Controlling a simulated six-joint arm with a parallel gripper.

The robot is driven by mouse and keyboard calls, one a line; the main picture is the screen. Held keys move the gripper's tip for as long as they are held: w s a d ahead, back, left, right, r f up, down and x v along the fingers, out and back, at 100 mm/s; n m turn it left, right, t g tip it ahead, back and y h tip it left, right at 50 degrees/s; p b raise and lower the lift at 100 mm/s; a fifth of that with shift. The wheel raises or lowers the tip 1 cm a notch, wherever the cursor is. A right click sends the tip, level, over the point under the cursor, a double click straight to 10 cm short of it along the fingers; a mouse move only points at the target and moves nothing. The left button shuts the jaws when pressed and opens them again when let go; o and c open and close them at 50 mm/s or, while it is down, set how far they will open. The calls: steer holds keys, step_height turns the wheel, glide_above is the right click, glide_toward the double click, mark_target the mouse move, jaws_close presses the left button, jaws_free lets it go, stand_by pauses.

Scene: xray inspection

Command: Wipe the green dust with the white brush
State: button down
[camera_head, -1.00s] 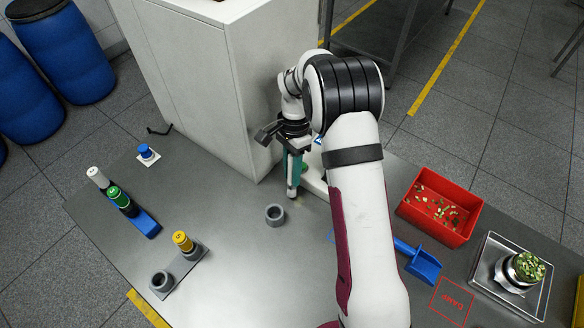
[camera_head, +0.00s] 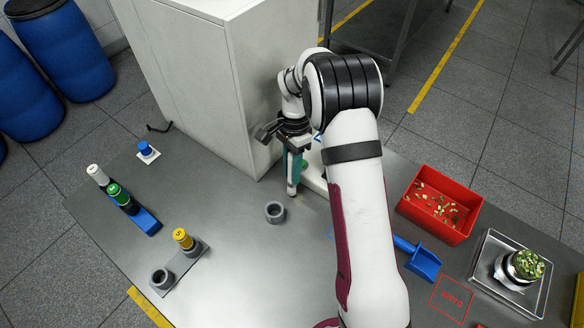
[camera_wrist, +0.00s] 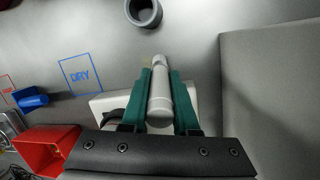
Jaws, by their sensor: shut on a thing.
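My gripper (camera_head: 292,168) has teal fingers shut on a white cylindrical thing, which looks like the white brush (camera_wrist: 160,92). The brush's pale end (camera_head: 291,191) points down at the metal table in the head view, close to the surface; I cannot tell whether it touches. My arm and fingers hide part of the table there.
A grey ring (camera_head: 275,212) stands close to the brush. A large white cabinet (camera_head: 205,85) rises behind and left of my gripper. A red bin (camera_head: 440,232) and blue scoop (camera_head: 424,264) are right of my arm.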

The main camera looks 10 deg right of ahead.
steer(key=shift+f, duration=0.35)
stand_by(0.9)
steer(key=shift+s+d, duration=0.75)
steer(key=shift+s, duration=0.05)
steer(key=shift+w+a, duration=0.8)
steer(key=shift+s+d, duration=0.75)
steer(key=shift+d, duration=0.05)
